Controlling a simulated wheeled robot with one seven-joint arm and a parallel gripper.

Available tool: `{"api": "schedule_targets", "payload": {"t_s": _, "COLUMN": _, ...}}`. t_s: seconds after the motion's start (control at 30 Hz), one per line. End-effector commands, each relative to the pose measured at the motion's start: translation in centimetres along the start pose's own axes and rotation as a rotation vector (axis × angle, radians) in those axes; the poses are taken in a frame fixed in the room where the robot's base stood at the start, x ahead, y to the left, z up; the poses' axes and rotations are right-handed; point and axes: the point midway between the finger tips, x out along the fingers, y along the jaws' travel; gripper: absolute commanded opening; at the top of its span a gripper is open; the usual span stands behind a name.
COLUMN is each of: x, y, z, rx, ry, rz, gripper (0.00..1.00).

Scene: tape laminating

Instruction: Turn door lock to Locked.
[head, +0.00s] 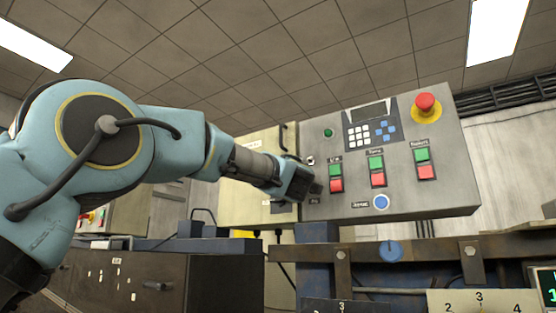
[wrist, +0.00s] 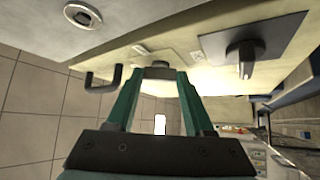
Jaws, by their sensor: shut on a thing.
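My gripper (wrist: 158,74) is shut on a small grey knob (wrist: 158,66), which appears to be the door lock, on the pale cabinet face in the wrist view. Its two green fingers stand on either side of the knob, and the fingertips touch it. Small labels lie on the face just behind it, too small to read. In the head view my gripper (head: 314,188) is at the lower left edge of the grey control panel (head: 260,203). The lock is hidden there by the gripper, so I cannot tell its setting.
A dark rotary knob (wrist: 243,54) on a square plate is to the right, and a black handle (wrist: 104,82) is close at left. A round keyhole (wrist: 82,14) is at upper left. The panel has a red emergency button (head: 426,103) and several green and red buttons.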

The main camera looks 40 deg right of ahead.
Motion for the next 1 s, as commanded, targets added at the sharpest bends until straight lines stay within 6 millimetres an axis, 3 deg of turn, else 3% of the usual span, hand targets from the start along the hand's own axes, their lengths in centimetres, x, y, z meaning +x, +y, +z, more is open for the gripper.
{"api": "schedule_targets", "payload": {"t_s": 0.03, "x": 0.34, "y": 0.89, "z": -0.31, "rx": -0.034, "ry": -0.001, "rz": -0.033, "gripper": 0.00}}
{"api": "schedule_targets", "payload": {"t_s": 0.5, "x": 0.32, "y": 1.02, "z": -0.32, "rx": -0.317, "ry": 0.001, "rz": -0.315, "gripper": 0.00}}
{"api": "schedule_targets", "payload": {"t_s": 1.0, "x": 0.32, "y": 0.95, "z": -0.40, "rx": -0.443, "ry": 0.004, "rz": -0.440, "gripper": 0.00}}
